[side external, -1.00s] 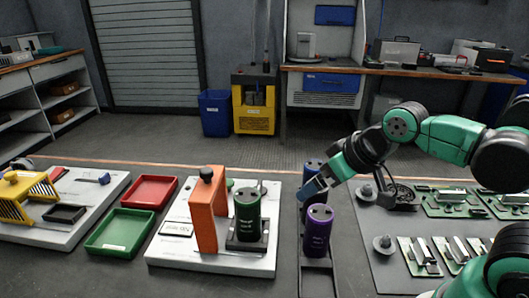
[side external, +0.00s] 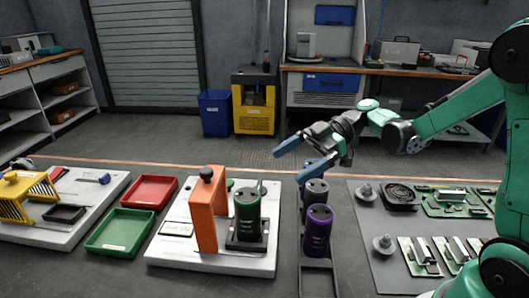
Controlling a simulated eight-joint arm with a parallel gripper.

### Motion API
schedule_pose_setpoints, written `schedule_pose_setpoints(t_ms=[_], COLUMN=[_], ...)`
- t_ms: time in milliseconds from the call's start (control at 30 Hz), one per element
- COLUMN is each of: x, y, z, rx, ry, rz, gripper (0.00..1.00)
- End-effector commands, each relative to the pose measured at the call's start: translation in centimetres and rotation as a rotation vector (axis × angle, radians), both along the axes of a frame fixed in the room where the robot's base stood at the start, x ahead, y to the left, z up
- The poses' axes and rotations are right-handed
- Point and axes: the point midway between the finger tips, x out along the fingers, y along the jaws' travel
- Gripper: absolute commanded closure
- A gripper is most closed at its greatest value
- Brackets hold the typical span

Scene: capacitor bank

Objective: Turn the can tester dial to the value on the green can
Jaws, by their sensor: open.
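The green can (side external: 248,212) stands upright in a dark holder on the white tester board (side external: 190,262), just right of the orange upright (side external: 207,215). The print on the can is too small to read. A dark round knob (side external: 206,174) sits on top of the orange upright; I cannot tell whether it is the dial. A small display panel (side external: 177,229) lies on the board to the left; its reading is not legible. My gripper (side external: 294,160) is open and empty, raised above and behind the can rack, up and to the right of the green can.
A red tray (side external: 134,203) and a green tray (side external: 100,243) lie left. A grey mat (side external: 372,268) with circuit boards is at right.

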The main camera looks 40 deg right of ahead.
Motion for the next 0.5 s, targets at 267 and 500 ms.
schedule_pose_setpoints(t_ms=[267, 500], x=[1.2, 2.2], y=[5.0, 8.5], z=[-2.1, -3.6], rx=[-0.001, -0.002], ry=[0.002, 0.003], rz=[0.005, 0.002], gripper=[0.01, 0.01])
